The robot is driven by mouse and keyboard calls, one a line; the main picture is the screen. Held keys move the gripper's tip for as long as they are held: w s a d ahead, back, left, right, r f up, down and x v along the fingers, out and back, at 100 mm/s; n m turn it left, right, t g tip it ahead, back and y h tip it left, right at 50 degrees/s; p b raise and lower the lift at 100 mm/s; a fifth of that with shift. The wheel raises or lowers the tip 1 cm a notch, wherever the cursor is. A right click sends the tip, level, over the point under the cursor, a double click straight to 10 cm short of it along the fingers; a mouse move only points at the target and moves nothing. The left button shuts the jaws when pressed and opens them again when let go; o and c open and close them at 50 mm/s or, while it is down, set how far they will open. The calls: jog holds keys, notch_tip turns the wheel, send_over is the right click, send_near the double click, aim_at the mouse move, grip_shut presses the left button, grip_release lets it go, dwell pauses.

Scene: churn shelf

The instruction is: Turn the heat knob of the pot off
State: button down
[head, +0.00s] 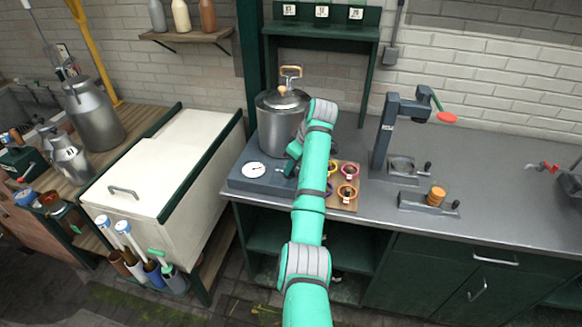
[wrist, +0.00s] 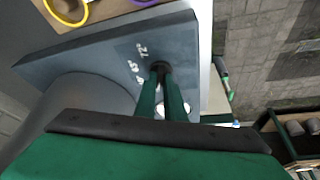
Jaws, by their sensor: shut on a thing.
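The pot is a metal vessel (head: 277,127) with a lid and a tan-handled clamp, standing on a blue-grey heater base (head: 240,181) with a white dial (head: 254,170) on its front. In the wrist view, the heater base (wrist: 95,62) carries white number marks beside a small dark heat knob (wrist: 159,66). My gripper (wrist: 162,84) is shut on the knob, its two dark green fingers close together at it. In the head view, my gripper (head: 288,168) is at the front right of the base, and the knob is hidden or too small to tell.
Coloured rings (head: 348,171) lie on a wooden board right of the heater base. A dark press stand (head: 384,130) is farther right on the grey counter. A white chest (head: 155,165) stands to the left. The counter's right part has free room.

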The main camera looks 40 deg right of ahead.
jog(key=c, duration=1.8)
grip_release()
jog(key=shift+c, duration=0.2)
jog(key=v, duration=0.6)
jog(key=shift+d+f, duration=0.1)
jog(key=shift+d, duration=0.05)
jog(key=shift+a+v, duration=0.2)
jog(key=shift+v, duration=2.25)
